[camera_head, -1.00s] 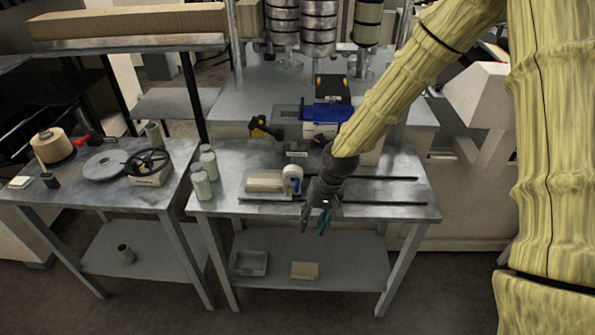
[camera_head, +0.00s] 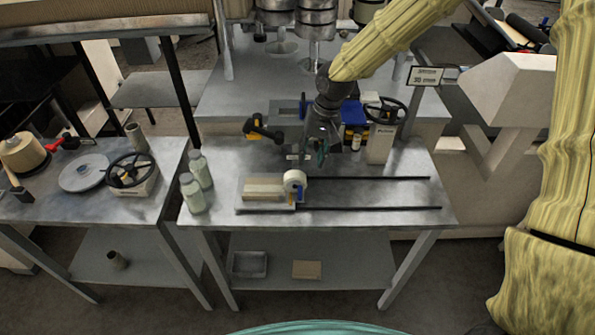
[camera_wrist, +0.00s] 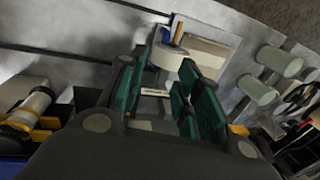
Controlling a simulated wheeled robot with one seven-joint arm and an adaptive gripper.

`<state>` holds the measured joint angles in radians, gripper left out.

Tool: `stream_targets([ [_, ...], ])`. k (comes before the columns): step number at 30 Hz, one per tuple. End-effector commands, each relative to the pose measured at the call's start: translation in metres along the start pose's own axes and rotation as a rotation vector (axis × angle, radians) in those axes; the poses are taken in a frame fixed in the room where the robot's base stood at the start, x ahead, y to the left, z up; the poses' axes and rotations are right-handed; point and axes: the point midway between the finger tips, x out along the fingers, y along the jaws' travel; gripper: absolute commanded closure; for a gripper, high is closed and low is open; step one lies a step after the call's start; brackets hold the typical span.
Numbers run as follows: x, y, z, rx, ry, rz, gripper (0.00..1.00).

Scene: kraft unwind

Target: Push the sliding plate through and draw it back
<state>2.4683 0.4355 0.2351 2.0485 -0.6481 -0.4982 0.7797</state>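The sliding plate (camera_head: 270,207) sits at the left end of two dark parallel rails (camera_head: 375,208) on the metal table. It carries a beige block (camera_head: 262,189) and a white roll (camera_head: 294,181) with a blue part at its right end. The block (camera_wrist: 205,52) and roll (camera_wrist: 166,58) also show beyond my fingers in the wrist view. My gripper (camera_head: 319,158) hangs behind and to the right of the roll, apart from the plate. In the wrist view, my gripper's teal-padded fingers (camera_wrist: 160,90) are spread with nothing held between them.
Two pale green bottles (camera_head: 194,185) stand left of the plate. A black-and-yellow tool (camera_head: 262,130), a blue item (camera_head: 353,113) and a handwheel unit (camera_head: 383,135) stand behind. A separate table (camera_head: 90,205) is at the left. The table over the rails' right part is clear.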

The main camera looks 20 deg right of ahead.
Motion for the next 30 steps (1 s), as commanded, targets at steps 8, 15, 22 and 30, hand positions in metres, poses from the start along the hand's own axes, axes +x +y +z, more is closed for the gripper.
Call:
stream_targets([
  [8, 0.026, -0.010, 0.001, -0.016, -0.006, 0.001, 0.66],
  [15, 0.052, -0.010, 0.001, -0.014, -0.006, 0.001, 0.66],
  [22, 0.076, -0.009, 0.001, -0.014, -0.005, 0.001, 0.66],
  [30, 0.099, -0.008, 0.000, -0.013, -0.003, 0.000, 0.66],
])
